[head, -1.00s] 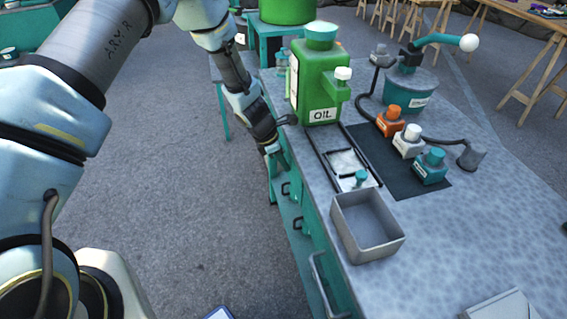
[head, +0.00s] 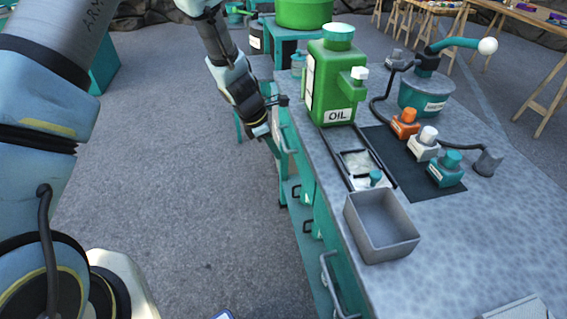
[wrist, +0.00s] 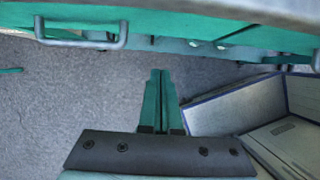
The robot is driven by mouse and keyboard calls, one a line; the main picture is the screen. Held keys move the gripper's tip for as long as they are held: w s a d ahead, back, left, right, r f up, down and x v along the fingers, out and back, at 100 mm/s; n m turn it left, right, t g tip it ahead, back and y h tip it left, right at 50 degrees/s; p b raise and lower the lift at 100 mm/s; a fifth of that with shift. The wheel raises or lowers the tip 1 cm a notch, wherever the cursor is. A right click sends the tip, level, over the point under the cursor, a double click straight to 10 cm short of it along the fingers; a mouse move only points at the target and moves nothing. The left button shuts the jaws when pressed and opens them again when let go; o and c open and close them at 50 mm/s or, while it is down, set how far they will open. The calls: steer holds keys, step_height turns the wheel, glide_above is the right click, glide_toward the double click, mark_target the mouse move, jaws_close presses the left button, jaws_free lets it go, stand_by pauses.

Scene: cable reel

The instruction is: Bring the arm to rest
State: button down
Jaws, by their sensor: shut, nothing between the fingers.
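My gripper (head: 270,142) hangs at the left edge of the workbench in the head view, beside the green drawer fronts and below the bench top. In the wrist view its two green fingers (wrist: 160,100) lie together, with nothing between them. In the head view the fingertips are small and partly lost against the green bench. My arm comes down from the top of the head view.
An open box (wrist: 240,105) lies below in the wrist view. Open floor (head: 190,190) is at left.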

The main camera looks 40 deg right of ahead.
steer(key=w+a+r+m+t+y, duration=0.1)
steer(key=w+a+r+m, duration=0.25)
steer(key=a+r, duration=0.45)
steer(key=w+a+r+m+t, duration=0.1)
steer(key=w+a+r+m, duration=0.3)
steer(key=a, duration=0.9)
steer(key=s+a+r+m+y, duration=0.1)
steer(key=s+a+r+m, duration=0.1)
steer(key=a, duration=0.9)
steer(key=s+a+r+m+t+y, duration=0.1)
steer(key=s+a+r+m, duration=0.2)
steer(key=a, duration=0.8)
step_height(320, 180, up, 2)
steer(key=shift+s+a+r+m+y, duration=0.15)
steer(key=shift+a+r+m+y, duration=0.2)
steer(key=shift+m, duration=0.4)
steer(key=shift+d+f, duration=0.1)
